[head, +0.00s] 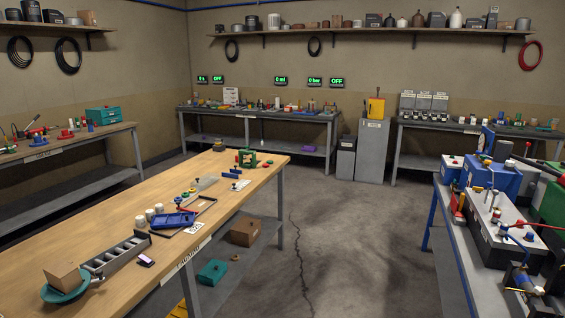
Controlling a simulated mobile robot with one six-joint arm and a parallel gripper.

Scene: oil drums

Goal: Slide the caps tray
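A small blue tray (173,221) lies on the long wooden table in the left foreground. It sits at the left part of a thin dark-rimmed flat tray (206,207) near the table's front edge. No label naming caps is readable, so I cannot tell for sure which one is the caps tray. My gripper is not in view.
The wooden table (110,222) also holds white cylinders, a grey slotted rack (118,252), a brown box (66,276) on a teal dish, and a green block (247,158). A blue-framed bench (452,260) stands right. Cracked floor (340,230) between them is clear.

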